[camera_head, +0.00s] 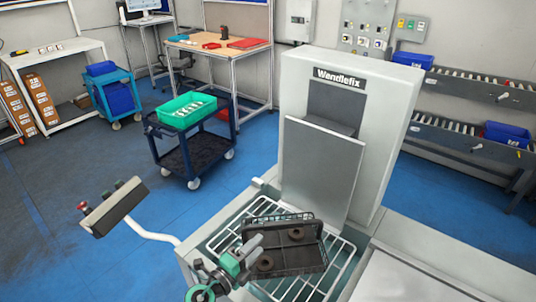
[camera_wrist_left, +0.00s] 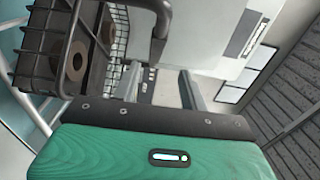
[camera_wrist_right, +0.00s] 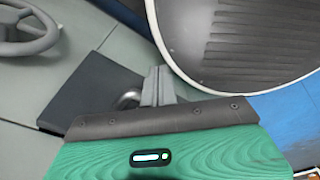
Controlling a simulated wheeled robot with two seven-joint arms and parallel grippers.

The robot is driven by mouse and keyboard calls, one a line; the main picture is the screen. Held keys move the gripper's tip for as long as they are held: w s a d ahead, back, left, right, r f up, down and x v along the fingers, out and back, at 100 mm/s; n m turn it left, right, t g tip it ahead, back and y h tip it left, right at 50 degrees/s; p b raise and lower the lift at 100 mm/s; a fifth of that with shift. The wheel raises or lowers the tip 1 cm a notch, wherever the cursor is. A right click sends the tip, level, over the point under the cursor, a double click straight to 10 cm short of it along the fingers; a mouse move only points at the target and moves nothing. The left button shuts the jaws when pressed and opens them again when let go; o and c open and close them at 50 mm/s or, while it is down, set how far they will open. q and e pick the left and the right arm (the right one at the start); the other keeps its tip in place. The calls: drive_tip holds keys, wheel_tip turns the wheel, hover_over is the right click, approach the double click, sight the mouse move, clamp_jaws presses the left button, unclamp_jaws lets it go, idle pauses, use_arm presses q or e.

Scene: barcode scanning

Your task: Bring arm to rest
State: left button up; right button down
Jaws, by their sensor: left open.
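A dark wire basket (camera_head: 300,258) with round brown parts in it sits on the white wire rack (camera_head: 222,238) in front of the Wandlefix machine (camera_head: 345,130). My left gripper (camera_head: 252,247) is at the basket's left end. In the left wrist view the basket (camera_wrist_left: 40,75) fills the upper left, and its handle (camera_wrist_left: 160,22) is just ahead of the fingers. My left fingers (camera_wrist_left: 161,90) are apart with nothing between them. Whether they touch the basket is unclear. My right gripper shows only in its wrist view, its fingertips (camera_wrist_right: 158,75) together and empty.
A control box (camera_head: 112,207) on a bent arm stands left of the machine. A dark cart (camera_head: 190,150) with a green bin (camera_head: 187,110) is behind. Blue floor (camera_head: 110,165) is open at left. A roller conveyor (camera_head: 470,140) runs at right.

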use_arm(q)
drive_tip(key=s+a+r+n+t+y, duration=0.1)
drive_tip(key=a+r+n+t+y, duration=0.45)
drive_tip(key=a+n+y, duration=0.35)
drive_tip(key=s+a+f+n+g+y, duration=0.2)
drive_tip(key=s+a+n+g+y, duration=0.3)
drive_tip(key=a+n, duration=0.45)
drive_tip(key=s+d+f+n+g+h, duration=0.1)
drive_tip(key=s+f+n+g+h, duration=0.1)
drive_tip(key=s+f+g, duration=0.6)
drive_tip(key=s+d+f+n+g+h, duration=0.1)
drive_tip(key=s+n+g, duration=0.2)
drive_tip(key=s, duration=0.9)
wheel_tip(320, 180, down, 33)
drive_tip(key=s+g, duration=0.2)
drive_tip(key=s+a+f+g, duration=0.1)
drive_tip(key=s+a+f, duration=0.2)
drive_tip(key=s+f, duration=1.5)
drive_tip(key=shift+s+f+m+b, duration=0.25)
drive_tip(key=shift+f+m+b, duration=0.1)
drive_tip(key=shift+f, duration=0.05)
use_arm(e)
drive_tip(key=shift+s+a, duration=0.1)
drive_tip(key=shift+s, duration=0.1)
